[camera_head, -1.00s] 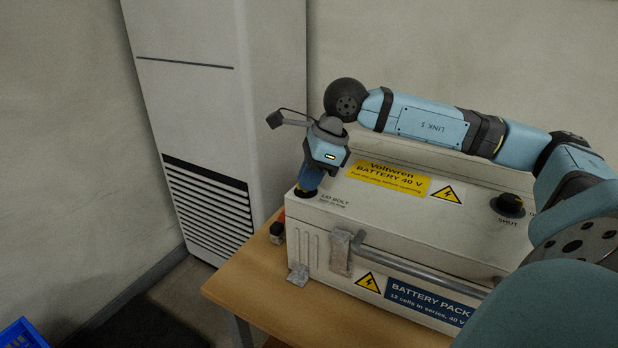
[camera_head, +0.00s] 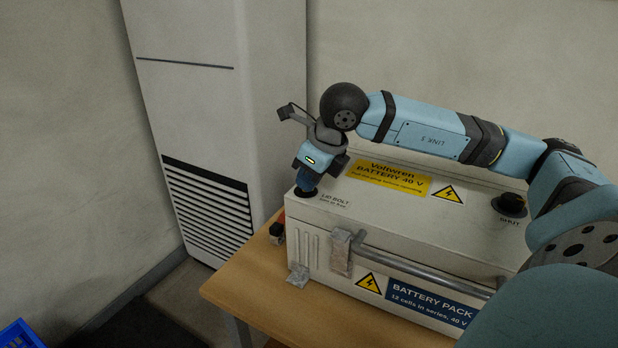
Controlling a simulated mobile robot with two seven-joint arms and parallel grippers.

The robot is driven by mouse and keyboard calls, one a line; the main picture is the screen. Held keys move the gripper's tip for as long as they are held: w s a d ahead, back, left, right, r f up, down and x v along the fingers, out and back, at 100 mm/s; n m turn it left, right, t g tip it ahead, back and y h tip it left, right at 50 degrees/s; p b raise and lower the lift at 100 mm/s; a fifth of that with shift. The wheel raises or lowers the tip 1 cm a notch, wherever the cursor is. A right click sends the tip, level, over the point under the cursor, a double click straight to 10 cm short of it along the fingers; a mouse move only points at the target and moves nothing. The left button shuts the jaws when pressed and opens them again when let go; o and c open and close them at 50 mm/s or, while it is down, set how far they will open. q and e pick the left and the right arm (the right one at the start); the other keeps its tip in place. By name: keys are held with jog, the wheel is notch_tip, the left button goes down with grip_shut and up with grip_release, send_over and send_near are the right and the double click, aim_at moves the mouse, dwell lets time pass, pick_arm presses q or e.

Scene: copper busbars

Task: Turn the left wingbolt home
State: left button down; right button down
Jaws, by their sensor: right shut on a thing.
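The left wingbolt sits at the left end of the battery box lid, by the "LID BOLT" label; my gripper hides most of it, and its black base (camera_head: 304,193) shows. My right gripper (camera_head: 306,184) points down over it with blue fingers shut on it. The white battery box (camera_head: 440,232) stands on the table with its lid on. A black knob (camera_head: 510,205) with a "SHUT" label is at the lid's right end. My left gripper is not in view.
The wooden table (camera_head: 270,305) has a bare strip in front of the box. A metal bar handle (camera_head: 420,265) runs along the box front. A small dark and red object (camera_head: 277,232) lies left of the box. A white cabinet (camera_head: 200,110) stands behind left, and a blue crate (camera_head: 18,338) is at lower left.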

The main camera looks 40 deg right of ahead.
dwell(0.4)
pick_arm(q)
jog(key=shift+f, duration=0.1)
pick_arm(e)
jog(key=c, duration=1.3)
grip_release()
